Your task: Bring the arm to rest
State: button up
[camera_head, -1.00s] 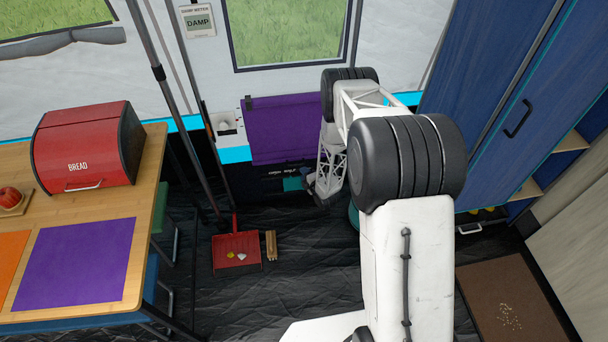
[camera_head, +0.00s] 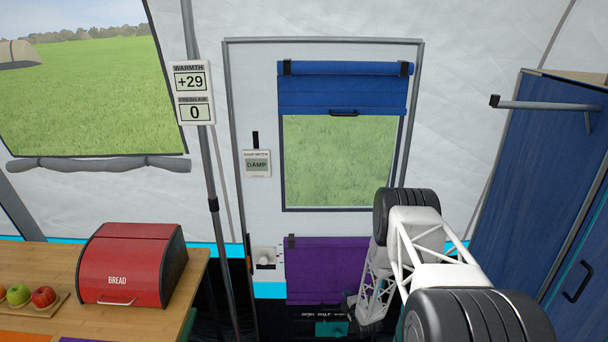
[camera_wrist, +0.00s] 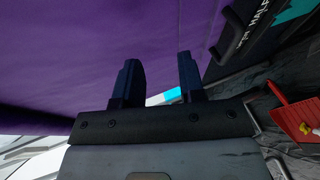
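My arm reaches down in front of the tent door, at the lower right of the head view. My gripper (camera_head: 350,303) is small there, beside the lower right part of the purple flap (camera_head: 325,268). In the wrist view my gripper (camera_wrist: 159,72) shows two dark fingers standing apart with nothing between them. The purple flap (camera_wrist: 100,50) fills much of that view behind the fingers. I cannot tell whether a finger touches it.
A red bread box (camera_head: 135,265) and a board with fruit (camera_head: 35,303) are on the wooden table at left. A tent pole (camera_head: 215,205) stands between table and door. A blue cabinet (camera_head: 535,190) is at right. A red dustpan (camera_wrist: 297,116) lies on the floor.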

jog(key=s+d+r+m+g+h, duration=0.2)
jog(key=r+m, duration=0.1)
jog(key=r, duration=1.4)
jog(key=s+d+r+m+g+h, duration=0.1)
jog(key=s+d+r+m+h, duration=0.15)
jog(key=r, duration=1.45)
jog(key=s+r+m+g, duration=0.1)
jog(key=s+r+m, duration=0.1)
jog(key=s+r, duration=0.3)
jog(key=s+r+m+g, duration=0.1)
jog(key=s+r+m, duration=0.15)
jog(key=r, duration=0.55)
jog(key=s+a+r+m+g, duration=0.1)
jog(key=s+r+m+g, duration=0.15)
jog(key=s+r, duration=0.65)
jog(key=s+a+r+m+g, duration=0.1)
jog(key=s+r+m, duration=0.3)
jog(key=s, duration=0.9)
jog(key=s+a+r+m+g, duration=0.1)
jog(key=s+r+m, duration=0.1)
jog(key=s, duration=1)
jog(key=s+a+r+m+g, duration=0.1)
jog(key=s+r+m, duration=0.1)
jog(key=s, duration=1)
jog(key=shift+s+a+r+m+g, duration=0.2)
jog(key=shift+s+r+m+g, duration=0.2)
jog(key=shift+r, duration=0.25)
